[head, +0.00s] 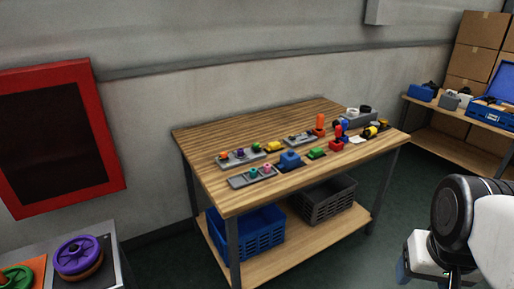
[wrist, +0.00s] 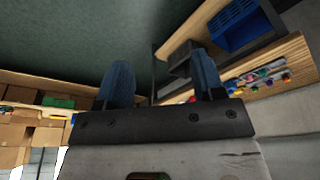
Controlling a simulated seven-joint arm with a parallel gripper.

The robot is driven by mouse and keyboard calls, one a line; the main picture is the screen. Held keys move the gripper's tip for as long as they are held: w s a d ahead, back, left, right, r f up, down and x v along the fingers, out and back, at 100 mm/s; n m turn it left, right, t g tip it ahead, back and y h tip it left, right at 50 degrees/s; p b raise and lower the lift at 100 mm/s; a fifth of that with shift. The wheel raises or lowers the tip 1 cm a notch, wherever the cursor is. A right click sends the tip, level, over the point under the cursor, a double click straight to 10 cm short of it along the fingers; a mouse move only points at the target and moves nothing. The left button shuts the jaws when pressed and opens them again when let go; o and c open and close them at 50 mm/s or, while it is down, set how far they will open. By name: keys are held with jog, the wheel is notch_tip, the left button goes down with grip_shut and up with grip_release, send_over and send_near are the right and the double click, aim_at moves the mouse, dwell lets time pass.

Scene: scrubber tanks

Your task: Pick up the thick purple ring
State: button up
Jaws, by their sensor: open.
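A thick purple ring (head: 78,254) with a spoked-looking top lies at the lower left of the head view. It rests on an orange-brown round piece, on a grey surface (head: 115,258). The ring does not show in the wrist view.
A green ring (head: 16,277) lies left of the purple one, on an orange patch. A wooden workbench (head: 205,147) with several small coloured parts stands between the ring and my arm. Blue (head: 252,233) and grey (head: 328,201) crates sit on its lower shelf. A red-framed cabinet (head: 108,145) hangs above left.

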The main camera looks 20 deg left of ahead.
jog(key=shift+r, duration=0.1)
jog(key=w+a+r, duration=0.3)
jog(key=w+a, duration=0.1)
jog(key=w, duration=0.7)
jog(key=w+a+r+g, duration=0.1)
jog(key=w+a+r, duration=0.25)
jog(key=w, duration=0.65)
jog(key=w+a+r, duration=0.2)
jog(key=w+a, duration=0.2)
jog(key=w, duration=0.7)
jog(key=n+g, duration=0.2)
send_over(241, 149)
jog(key=f, duration=2.4)
jog(key=shift+s+d, duration=0.1)
jog(key=shift+d, duration=0.3)
jog(key=shift+a+f, duration=0.15)
jog(key=shift+a, duration=0.1)
